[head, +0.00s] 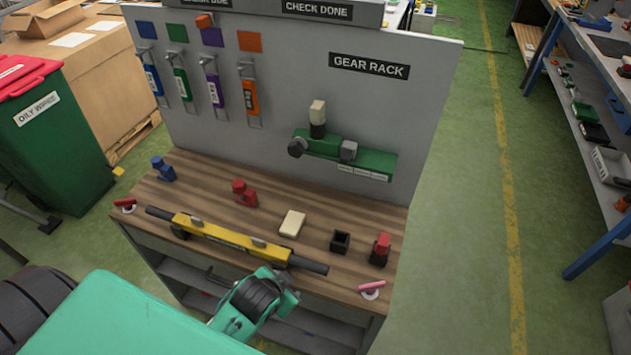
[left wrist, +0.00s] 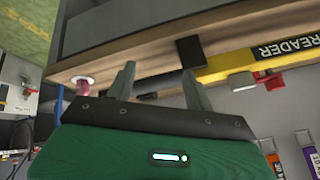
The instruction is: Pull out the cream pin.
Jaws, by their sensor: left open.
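The cream pin (head: 317,112), a cream block on a dark stem, stands upright on the green rack unit (head: 350,158) fixed to the grey board under the "GEAR RACK" sign. My left arm comes in from the bottom left of the head view; its wrist is in front of the bench's front edge, well below and apart from the pin. In the left wrist view my left gripper (left wrist: 158,88) is open, with nothing between its two fingers. The pin cannot be made out in that view. My right gripper is not in view.
A yellow bar reader (head: 232,237) lies along the bench front. A cream block (head: 293,223), a black open box (head: 340,242), red pieces (head: 244,193) and a pink-handled item (head: 371,289) stand on the wooden bench. Coloured tags (head: 213,88) hang on the board's left.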

